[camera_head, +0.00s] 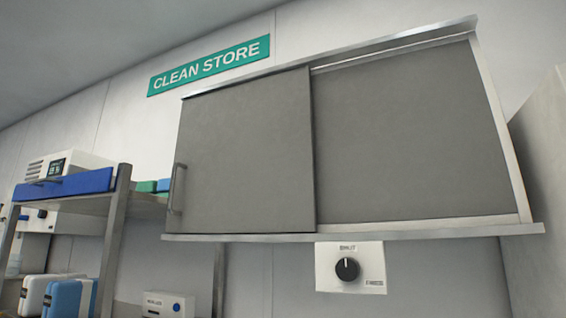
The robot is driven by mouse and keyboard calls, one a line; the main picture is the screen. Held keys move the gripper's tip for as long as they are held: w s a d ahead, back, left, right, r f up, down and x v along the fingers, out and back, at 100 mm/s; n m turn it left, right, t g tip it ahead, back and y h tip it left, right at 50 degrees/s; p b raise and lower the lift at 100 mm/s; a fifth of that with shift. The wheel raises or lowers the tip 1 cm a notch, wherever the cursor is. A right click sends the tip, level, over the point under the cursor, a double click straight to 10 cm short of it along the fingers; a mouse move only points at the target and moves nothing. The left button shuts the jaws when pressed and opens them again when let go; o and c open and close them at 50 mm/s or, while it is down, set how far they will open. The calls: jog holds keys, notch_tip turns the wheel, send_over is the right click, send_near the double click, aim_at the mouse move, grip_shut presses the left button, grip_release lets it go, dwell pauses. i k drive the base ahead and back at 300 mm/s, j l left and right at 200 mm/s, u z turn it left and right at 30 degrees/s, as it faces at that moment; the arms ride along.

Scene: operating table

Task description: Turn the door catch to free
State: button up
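The door catch is a round black knob (347,269) on a white plate (324,280) just below the cabinet's bottom rail. Its white pointer mark is upright, toward a small label at the plate's top that seems to read SHUT. Another small label is at the plate's lower right, too blurred to read surely. Above it is a wall cabinet with a grey sliding door (250,155) at the left, overlapping a second grey panel (405,135). The left door has a vertical metal handle (177,188) on its left edge. My gripper is not in view.
A green CLEAN STORE sign (210,66) hangs above the cabinet. At the left, a metal shelf rack (117,240) holds a blue tray (65,186), a white device (70,163) and several cases. A pale tall surface (545,180) stands at the right. The space before the knob looks clear.

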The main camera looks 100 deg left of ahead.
aim_at(348, 270)
jog(key=u, duration=0.45)
jog(key=k+l+u, duration=0.1)
jog(key=u, duration=0.85)
jog(key=k+u, duration=0.15)
jog(key=u, duration=0.3)
